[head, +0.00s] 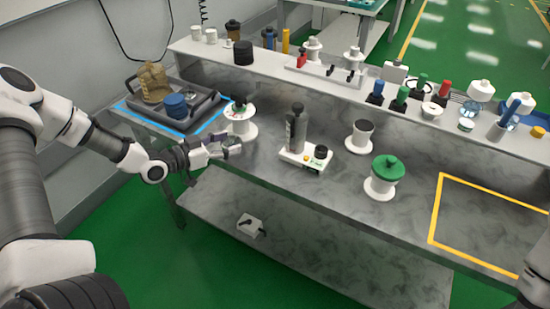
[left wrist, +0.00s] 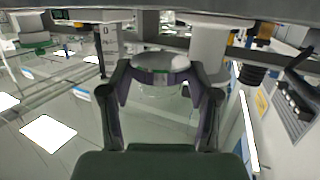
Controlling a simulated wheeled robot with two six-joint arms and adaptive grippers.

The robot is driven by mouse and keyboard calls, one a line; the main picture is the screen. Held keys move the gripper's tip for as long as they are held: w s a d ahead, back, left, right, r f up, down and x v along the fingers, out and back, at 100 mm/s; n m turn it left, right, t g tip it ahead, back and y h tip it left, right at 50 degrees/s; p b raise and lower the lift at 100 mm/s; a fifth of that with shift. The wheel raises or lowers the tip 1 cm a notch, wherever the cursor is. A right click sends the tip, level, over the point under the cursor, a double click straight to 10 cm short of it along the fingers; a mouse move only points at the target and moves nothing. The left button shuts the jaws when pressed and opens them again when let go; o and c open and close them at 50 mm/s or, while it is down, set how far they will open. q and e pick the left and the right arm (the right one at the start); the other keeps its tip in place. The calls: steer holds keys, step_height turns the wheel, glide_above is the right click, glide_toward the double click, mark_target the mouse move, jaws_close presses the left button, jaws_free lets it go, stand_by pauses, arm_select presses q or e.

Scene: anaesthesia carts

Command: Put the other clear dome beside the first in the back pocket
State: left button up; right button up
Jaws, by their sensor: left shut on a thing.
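My left gripper (head: 228,147) is shut, beside the white spool-shaped stand (head: 240,128) at the left end of the steel bench. In the left wrist view its two fingers (left wrist: 160,85) close around a see-through, rounded clear dome (left wrist: 157,92) with a pale top; the dome is hard to make out in the head view. The dark grey tray (head: 181,125) lies to the left of the gripper.
A blue outline surrounds the tray. A white base with a grey cylinder (head: 297,130), a dark-topped stand (head: 360,136) and a green-topped stand (head: 384,176) stand along the bench. A raised shelf with bottles runs behind. A yellow outlined area (head: 436,210) is empty at right.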

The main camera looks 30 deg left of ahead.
arm_select(q)
glide_above(263, 154)
steer(key=shift+s+a+f+b, duration=0.15)
steer(key=shift+s+a+b, duration=0.1)
steer(key=shift+s+b, duration=0.15)
steer(key=shift+w+d+f, duration=0.15)
steer(key=shift+w+d, duration=0.1)
steer(key=shift+w+f, duration=0.1)
steer(key=shift+f, duration=1.6)
steer(key=o, duration=1.3)
steer(key=shift+f, duration=0.15)
